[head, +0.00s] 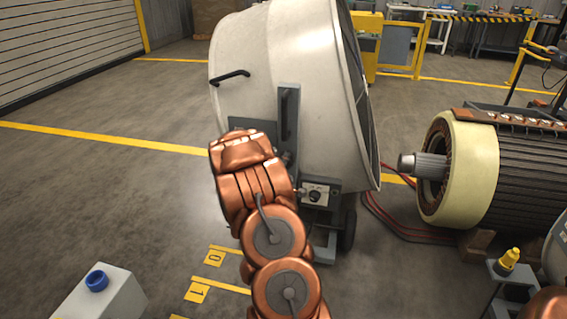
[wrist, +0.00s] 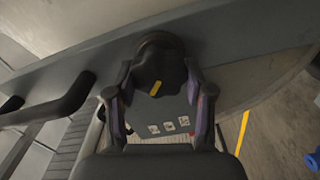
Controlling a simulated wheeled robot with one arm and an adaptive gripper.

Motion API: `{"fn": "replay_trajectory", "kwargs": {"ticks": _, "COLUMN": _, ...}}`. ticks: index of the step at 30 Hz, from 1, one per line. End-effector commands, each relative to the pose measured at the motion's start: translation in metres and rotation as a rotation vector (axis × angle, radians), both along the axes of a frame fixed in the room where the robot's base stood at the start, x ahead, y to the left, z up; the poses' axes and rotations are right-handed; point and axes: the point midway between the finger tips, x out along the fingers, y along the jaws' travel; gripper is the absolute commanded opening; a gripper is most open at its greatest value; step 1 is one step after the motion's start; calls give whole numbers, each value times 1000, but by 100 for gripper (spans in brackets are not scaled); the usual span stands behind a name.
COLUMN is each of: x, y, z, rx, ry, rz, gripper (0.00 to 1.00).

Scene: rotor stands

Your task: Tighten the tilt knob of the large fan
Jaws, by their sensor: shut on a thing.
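The large fan (head: 270,60) is a big pale drum on a wheeled grey stand, in the middle of the head view. In the wrist view its tilt knob (wrist: 158,62) is a dark lobed knob with a yellow mark, set against a grey bar (wrist: 240,40) of the stand. My gripper (wrist: 160,88) has one finger on each side of the knob and is shut on it. The yellow mark slants up to the right. In the head view my copper arm hides the knob and the gripper.
A large motor (head: 460,165) with a cream end ring lies to the right, with red and dark cables on the floor beside it. A grey box with a blue button (head: 97,280) stands at lower left. The floor left of the fan is clear.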

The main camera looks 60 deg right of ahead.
Motion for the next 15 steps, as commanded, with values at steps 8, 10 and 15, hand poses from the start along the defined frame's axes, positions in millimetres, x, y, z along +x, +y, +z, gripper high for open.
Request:
{"fn": "replay_trajectory", "kwargs": {"ticks": 8, "x": -1, "y": 0, "z": 0, "rx": 96, "ry": -244, "rz": -2, "gripper": 17}}
{"fn": "replay_trajectory", "kwargs": {"ticks": 10, "x": -1, "y": 0, "z": 0, "rx": 120, "ry": -305, "rz": -4, "gripper": 17}}
{"fn": "replay_trajectory", "kwargs": {"ticks": 15, "x": -2, "y": 0, "z": 0, "rx": 174, "ry": -454, "rz": -3, "gripper": 17}}
